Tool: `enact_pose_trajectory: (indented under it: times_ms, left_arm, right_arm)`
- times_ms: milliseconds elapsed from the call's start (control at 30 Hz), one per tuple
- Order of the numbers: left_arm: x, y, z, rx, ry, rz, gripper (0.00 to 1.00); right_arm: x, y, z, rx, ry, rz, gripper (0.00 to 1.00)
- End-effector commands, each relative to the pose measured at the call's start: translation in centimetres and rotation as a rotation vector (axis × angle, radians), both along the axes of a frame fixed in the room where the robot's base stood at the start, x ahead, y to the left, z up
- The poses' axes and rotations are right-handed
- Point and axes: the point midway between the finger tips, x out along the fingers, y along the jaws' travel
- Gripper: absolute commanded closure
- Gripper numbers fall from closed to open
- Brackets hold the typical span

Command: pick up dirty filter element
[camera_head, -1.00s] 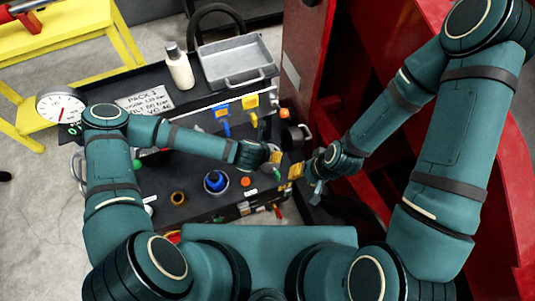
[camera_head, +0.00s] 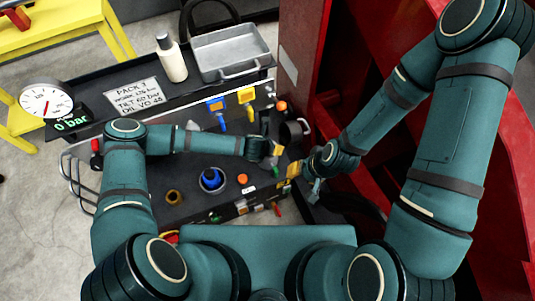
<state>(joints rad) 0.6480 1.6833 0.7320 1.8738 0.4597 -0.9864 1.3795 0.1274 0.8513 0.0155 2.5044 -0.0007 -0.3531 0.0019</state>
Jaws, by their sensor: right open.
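No part is clearly marked as the dirty filter element. A small brown ring-shaped piece (camera_head: 174,197) stands on the dark cart top at the lower left, with a dark hollow middle; I cannot tell if it is the element. My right gripper (camera_head: 297,171) is open at the cart's right edge, with its yellow-marked fingers pointing left. My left gripper (camera_head: 274,152) is just above and left of it, small and partly hidden by its own wrist; its jaw state is unclear. I see nothing held in either gripper.
A blue piece (camera_head: 211,178) sits in a round holder on the cart. A dark cup (camera_head: 293,134) is close to both grippers. A grey tray (camera_head: 231,55), white bottle (camera_head: 172,60), sign (camera_head: 133,93) and gauge (camera_head: 45,100) are at the back. Red machinery (camera_head: 318,60) bounds the right.

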Motion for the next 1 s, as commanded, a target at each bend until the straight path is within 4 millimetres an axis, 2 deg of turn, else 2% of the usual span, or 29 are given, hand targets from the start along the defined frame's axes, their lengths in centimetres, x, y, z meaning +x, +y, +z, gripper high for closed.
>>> enact_pose_trajectory:
  times_ms: [167,200,267,300,400,833,1000]
  left_arm:
    - [0.0,0.0,0.1,0.000,0.000,0.000,0.30]
    - [0.0,0.0,0.1,0.000,0.000,0.000,0.36]
    - [0.0,0.0,0.1,0.000,0.000,0.000,0.57]
    - [0.0,0.0,0.1,0.000,0.000,0.000,0.71]
    - [0.0,0.0,0.1,0.000,0.000,0.000,1.00]
    - [0.0,0.0,0.1,0.000,-0.001,0.001,1.00]
    - [0.1,0.0,1.1,-0.001,-0.002,0.000,1.00]
  right_arm:
    - [0.0,0.0,0.1,0.000,-0.001,0.000,0.59]
    - [0.0,0.0,0.1,0.000,-0.001,0.000,0.59]
    - [0.0,0.0,0.1,0.000,-0.001,0.000,0.59]
    - [0.0,0.0,0.1,0.000,-0.001,0.000,0.59]
    - [0.0,0.0,0.1,0.000,-0.001,0.000,0.59]
    - [0.0,0.0,0.1,0.000,0.000,0.000,0.59]
    - [0.0,0.0,0.4,0.000,0.001,0.000,0.59]
